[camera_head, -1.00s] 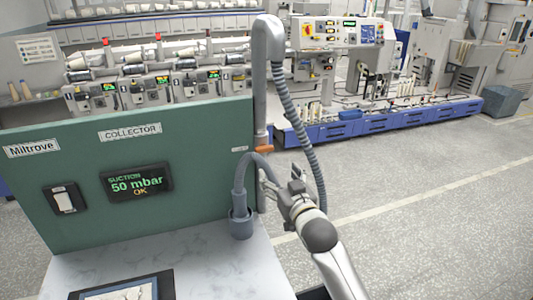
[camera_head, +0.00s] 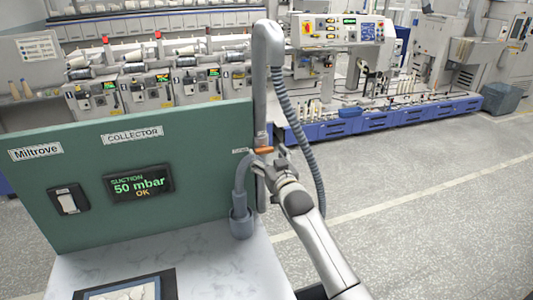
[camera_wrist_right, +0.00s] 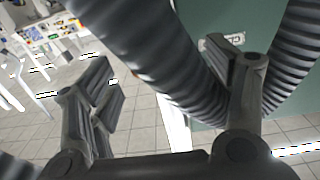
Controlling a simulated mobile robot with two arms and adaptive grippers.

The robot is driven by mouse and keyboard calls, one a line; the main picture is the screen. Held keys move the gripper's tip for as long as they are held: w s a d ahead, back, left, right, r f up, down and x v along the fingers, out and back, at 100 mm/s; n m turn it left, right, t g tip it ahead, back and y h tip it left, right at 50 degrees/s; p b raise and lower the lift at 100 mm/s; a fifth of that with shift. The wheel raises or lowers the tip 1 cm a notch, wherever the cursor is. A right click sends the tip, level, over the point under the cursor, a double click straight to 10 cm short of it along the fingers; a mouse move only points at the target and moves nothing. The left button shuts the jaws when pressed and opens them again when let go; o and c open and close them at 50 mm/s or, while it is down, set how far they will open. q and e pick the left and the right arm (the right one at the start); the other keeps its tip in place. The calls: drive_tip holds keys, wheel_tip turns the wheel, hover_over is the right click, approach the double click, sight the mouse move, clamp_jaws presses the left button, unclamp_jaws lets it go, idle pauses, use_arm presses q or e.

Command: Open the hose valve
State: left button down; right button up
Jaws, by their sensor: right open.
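The orange valve handle (camera_head: 263,150) sits crosswise on the grey upright pipe (camera_head: 261,110) at the panel's right edge. My right gripper (camera_head: 266,170) is open just below the handle; I cannot tell whether it touches it. In the right wrist view a ribbed hose (camera_wrist_right: 165,60) crosses the space between the open fingers. My left gripper is out of view.
The green collector panel (camera_head: 215,150) stands upright left of the pipe. Its screen (camera_head: 138,184) reads suction 50 mbar OK. A white switch (camera_head: 68,202) is on the panel. A dark-framed tray (camera_head: 168,284) lies on the marble table (camera_head: 205,255).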

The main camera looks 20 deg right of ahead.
drive_tip(key=shift+w, duration=0.6)
drive_tip(key=c, duration=1.1)
